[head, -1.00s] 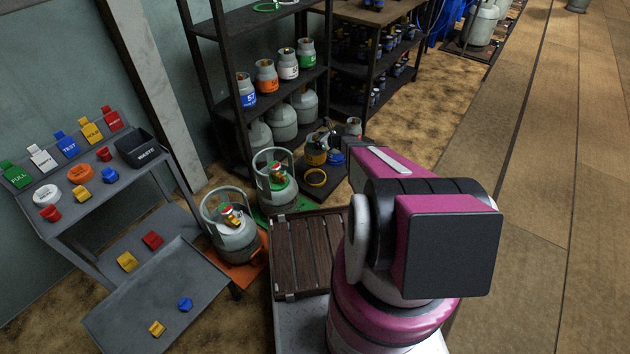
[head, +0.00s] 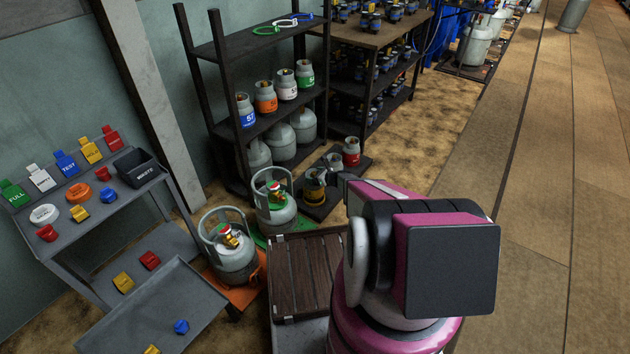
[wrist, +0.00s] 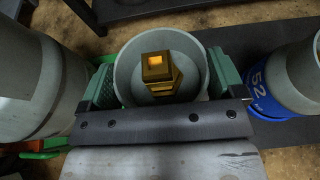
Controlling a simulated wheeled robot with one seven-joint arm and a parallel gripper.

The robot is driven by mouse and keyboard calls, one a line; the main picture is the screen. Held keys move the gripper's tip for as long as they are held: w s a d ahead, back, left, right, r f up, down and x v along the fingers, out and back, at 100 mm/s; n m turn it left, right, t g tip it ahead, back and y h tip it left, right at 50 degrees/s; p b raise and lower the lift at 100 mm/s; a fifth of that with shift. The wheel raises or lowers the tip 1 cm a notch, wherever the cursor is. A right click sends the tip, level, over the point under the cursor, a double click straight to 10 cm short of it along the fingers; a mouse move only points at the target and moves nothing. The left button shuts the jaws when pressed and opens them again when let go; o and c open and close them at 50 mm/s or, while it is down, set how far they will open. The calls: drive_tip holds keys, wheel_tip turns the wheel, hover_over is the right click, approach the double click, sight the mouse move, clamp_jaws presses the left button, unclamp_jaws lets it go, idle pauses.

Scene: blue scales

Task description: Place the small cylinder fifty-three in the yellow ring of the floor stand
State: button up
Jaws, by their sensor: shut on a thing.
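A small grey cylinder (head: 315,182) with a yellow band and brass valve is between the fingers of my gripper (head: 318,171). In the wrist view, my gripper's green-padded fingers (wrist: 160,88) are shut on its grey collar, around the brass valve (wrist: 160,75). The cylinder looks upright, at the yellow ring's place on the dark floor stand (head: 321,211). The ring is mostly hidden or merges with the yellow band; I cannot tell whether the base touches the stand. Its number is hidden. A cylinder marked 52 with a blue band (wrist: 264,98) stands to its right in the wrist view.
A red-banded cylinder (head: 351,151) stands at the stand's back. Large caged cylinders (head: 275,212) (head: 233,258) stand left, close to the held one. A dark shelf (head: 262,120) with several cylinders is behind. Open floor (head: 445,130) lies to the right.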

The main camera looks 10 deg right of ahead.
drive_tip(key=shift+f, duration=1.35)
